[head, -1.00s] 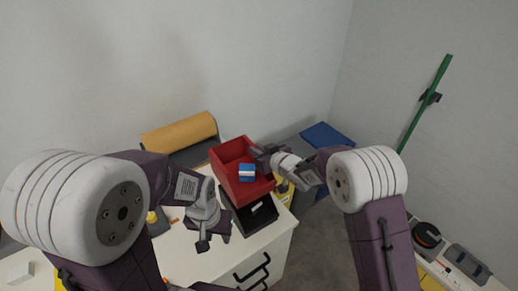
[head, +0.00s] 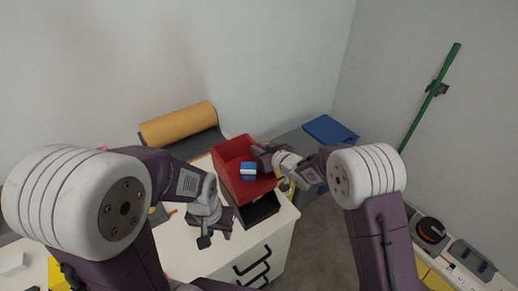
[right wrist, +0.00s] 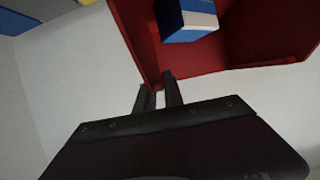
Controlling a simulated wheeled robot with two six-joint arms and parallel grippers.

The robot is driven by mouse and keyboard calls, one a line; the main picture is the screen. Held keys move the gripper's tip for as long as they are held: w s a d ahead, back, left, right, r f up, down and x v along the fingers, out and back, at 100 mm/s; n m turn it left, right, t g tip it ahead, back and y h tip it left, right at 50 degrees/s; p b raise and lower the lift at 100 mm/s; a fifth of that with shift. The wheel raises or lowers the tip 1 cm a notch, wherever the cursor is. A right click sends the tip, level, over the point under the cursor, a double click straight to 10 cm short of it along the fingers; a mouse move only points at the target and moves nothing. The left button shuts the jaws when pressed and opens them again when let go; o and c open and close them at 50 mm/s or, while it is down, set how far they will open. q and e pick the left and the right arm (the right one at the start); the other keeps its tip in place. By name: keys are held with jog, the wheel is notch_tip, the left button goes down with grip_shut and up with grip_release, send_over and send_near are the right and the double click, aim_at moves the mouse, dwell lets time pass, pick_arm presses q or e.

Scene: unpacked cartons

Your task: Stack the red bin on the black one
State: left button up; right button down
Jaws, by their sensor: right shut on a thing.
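The red bin (head: 228,153) is over the black bin (head: 262,212) on the white cabinet top. I cannot tell whether it rests on it or hangs just above. The black bin shows only along its front and right; the rest is hidden. A blue and white box (head: 248,171) lies inside the red bin. My right gripper (head: 262,156) is shut on the red bin's right wall; the right wrist view shows its fingers (right wrist: 160,92) at the rim of the red bin (right wrist: 245,45). My left gripper (head: 215,232) is empty, fingers apart, left of the black bin.
A yellow-orange roll (head: 178,124) lies behind the bins. A blue lid or box (head: 330,131) stands beyond to the right. Black handles (head: 252,266) mark the cabinet front. A low bench (head: 455,265) with a black round item (head: 431,230) is at the right.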

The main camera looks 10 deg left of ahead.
jog(key=shift+f+b, duration=0.3)
jog(key=shift+f, duration=0.15)
jog(key=c, duration=1.4)
grip_release()
jog(key=shift+r, duration=0.1)
jog(key=shift+o, duration=0.2)
jog(key=v, duration=0.9)
jog(key=shift+b, duration=0.35)
